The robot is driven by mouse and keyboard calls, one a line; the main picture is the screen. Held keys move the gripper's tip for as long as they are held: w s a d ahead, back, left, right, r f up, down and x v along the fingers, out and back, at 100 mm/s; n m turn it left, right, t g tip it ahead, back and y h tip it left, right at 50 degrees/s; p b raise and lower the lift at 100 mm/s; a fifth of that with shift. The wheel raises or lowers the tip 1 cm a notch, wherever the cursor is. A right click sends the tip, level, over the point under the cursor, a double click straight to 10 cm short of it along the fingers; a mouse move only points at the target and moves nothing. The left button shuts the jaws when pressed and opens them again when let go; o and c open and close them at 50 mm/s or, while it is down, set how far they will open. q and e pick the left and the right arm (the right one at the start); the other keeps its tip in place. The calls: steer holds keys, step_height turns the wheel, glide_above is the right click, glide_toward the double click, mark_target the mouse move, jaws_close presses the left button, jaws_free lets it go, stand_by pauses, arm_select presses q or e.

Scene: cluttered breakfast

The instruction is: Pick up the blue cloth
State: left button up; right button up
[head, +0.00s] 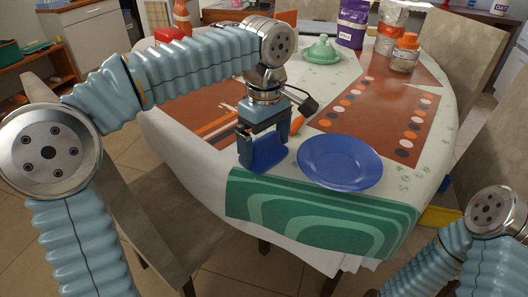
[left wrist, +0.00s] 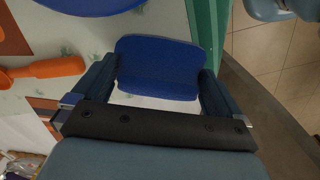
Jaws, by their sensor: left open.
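The blue cloth (head: 268,152) is a small dark blue piece near the table's front edge, just left of the blue plate. In the left wrist view the cloth (left wrist: 160,66) lies between and just beyond the fingertips, spanning most of the gap. My left gripper (head: 263,150) points down over it with its fingers apart, one on each side. I cannot tell whether the fingers touch the cloth. The left gripper also shows in the wrist view (left wrist: 158,88). Part of my right arm shows at the lower right, but its gripper is out of view.
A blue plate (head: 340,162) stands close right of the cloth. A green patterned runner (head: 320,222) hangs over the front edge. An orange-handled utensil (left wrist: 45,70) lies near the left gripper. A green lidded dish (head: 321,52), a purple bag (head: 351,25) and a jar (head: 404,55) stand farther back.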

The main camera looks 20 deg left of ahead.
mark_target(264, 142)
arm_select(q)
steer(key=c, duration=0.7)
steer(key=shift+r, duration=0.25)
steer(key=r, duration=0.2)
steer(key=s+r, duration=0.1)
steer(key=r, duration=0.1)
steer(key=shift+p, duration=0.3)
steer(key=s+r, duration=0.8)
steer(key=s, duration=0.5)
steer(key=shift+r, duration=0.3)
